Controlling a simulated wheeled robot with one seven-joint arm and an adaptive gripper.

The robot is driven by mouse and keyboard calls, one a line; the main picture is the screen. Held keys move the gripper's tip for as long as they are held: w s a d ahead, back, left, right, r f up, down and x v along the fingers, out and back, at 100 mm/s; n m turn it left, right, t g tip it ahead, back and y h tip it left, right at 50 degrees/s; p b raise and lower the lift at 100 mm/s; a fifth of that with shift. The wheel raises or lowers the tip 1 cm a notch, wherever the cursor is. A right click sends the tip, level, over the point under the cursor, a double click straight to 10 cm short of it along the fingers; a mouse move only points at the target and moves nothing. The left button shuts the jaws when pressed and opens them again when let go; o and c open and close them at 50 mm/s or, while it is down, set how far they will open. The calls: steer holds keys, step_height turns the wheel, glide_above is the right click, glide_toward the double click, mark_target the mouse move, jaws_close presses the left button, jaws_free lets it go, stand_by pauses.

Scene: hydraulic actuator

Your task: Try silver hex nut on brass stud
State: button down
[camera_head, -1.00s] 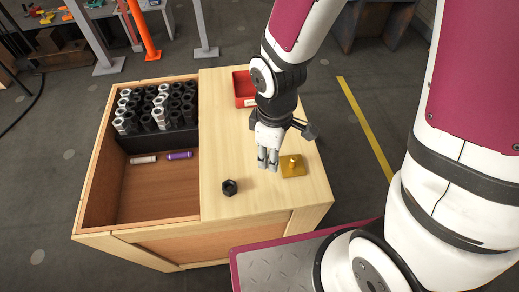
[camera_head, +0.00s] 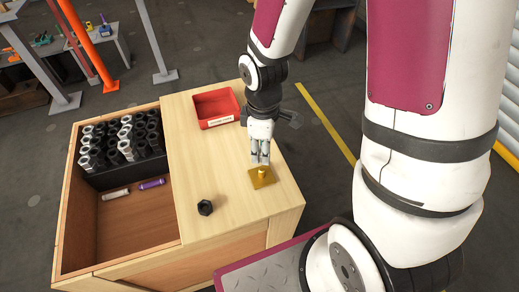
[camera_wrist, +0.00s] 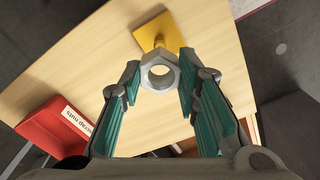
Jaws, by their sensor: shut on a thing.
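My gripper (camera_head: 260,158) is over the right part of the wooden table top. In the wrist view its fingers (camera_wrist: 160,82) are shut on a silver hex nut (camera_wrist: 174,74), whose open hole faces the camera. The fingers hide the nut in the head view. The brass stud (camera_head: 262,171) stands on a square brass plate (camera_head: 262,180), just below the fingertips. In the wrist view the brass plate (camera_wrist: 152,26) lies just beyond the nut, and the stud is partly hidden behind it. I cannot tell whether nut and stud touch.
A black hex nut (camera_head: 205,207) lies on the table top left of the brass plate. A red tray (camera_head: 215,107), labelled for scrap nuts, stands behind. The left bin (camera_head: 118,232) holds several black and silver nuts in a rack, plus a white and a purple cylinder.

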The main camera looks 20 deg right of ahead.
stand_by(0.3)
steer(key=b, duration=0.3)
glide_above(262, 170)
steer(key=shift+f, duration=2.45)
steer(key=shift+w+f, duration=0.1)
steer(key=shift+f, duration=0.1)
steer(key=shift+f+b, duration=0.3)
steer(key=shift+f, duration=0.05)
steer(key=shift+f+b, duration=1.35)
steer(key=shift+f, duration=0.45)
steer(key=c, duration=1.1)
jaws_free()
step_height(262, 170, up, 12)
